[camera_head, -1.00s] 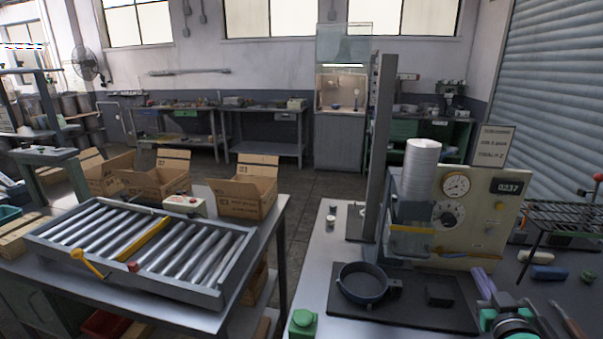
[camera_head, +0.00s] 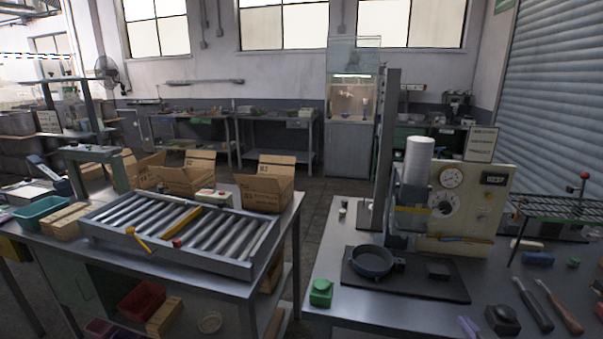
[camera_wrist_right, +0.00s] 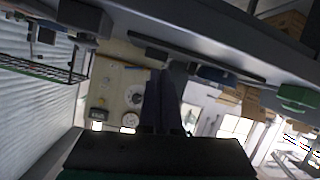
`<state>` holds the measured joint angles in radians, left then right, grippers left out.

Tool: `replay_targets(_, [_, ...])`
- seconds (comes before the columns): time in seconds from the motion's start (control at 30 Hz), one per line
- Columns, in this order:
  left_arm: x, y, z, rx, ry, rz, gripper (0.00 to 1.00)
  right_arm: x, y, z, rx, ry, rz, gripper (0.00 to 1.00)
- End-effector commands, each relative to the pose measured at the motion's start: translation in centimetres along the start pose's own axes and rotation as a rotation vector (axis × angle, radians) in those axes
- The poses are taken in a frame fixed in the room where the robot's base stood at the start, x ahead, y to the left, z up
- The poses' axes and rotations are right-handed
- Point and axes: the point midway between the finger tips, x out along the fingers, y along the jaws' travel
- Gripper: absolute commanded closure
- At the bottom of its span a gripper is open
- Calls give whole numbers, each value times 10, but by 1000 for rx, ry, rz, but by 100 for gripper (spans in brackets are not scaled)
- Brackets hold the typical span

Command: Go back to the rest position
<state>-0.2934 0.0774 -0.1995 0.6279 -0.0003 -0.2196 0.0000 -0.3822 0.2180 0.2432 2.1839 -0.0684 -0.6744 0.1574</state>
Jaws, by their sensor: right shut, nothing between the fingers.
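My right gripper (camera_head: 468,327) shows only as pale purple fingertips at the bottom edge of the head view. In the right wrist view its dark fingers (camera_wrist_right: 162,103) are together, with nothing between them. It is apart from the round dark blue pan (camera_head: 372,262), which sits on a black base plate (camera_head: 440,287) to the left and beyond it. My left gripper is in neither current view.
A cream panel with dials (camera_head: 464,205) and a white cylinder (camera_head: 417,160) stand behind the pan. A green-topped item (camera_head: 321,292), a black lump (camera_head: 502,320) and red-handled tools (camera_head: 560,310) lie on the right table.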

Motion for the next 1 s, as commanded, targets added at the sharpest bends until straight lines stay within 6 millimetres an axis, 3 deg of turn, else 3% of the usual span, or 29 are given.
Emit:
replay_targets(0.17, [0,1,2,-1,-3,2,50,-16,-41,42,-21,-192,-78,100])
replay_targets(0.37, [0,2,9,0,-16,3,50,-50,-87,88,-63,-423,-184,100])
replay_targets(0.73, [0,0,10,1,-17,0,50,-152,-155,154,-179,-839,-420,100])
replay_targets(1.0, [0,-2,10,2,-17,-2,50,-105,-178,240,-190,-878,-417,100])
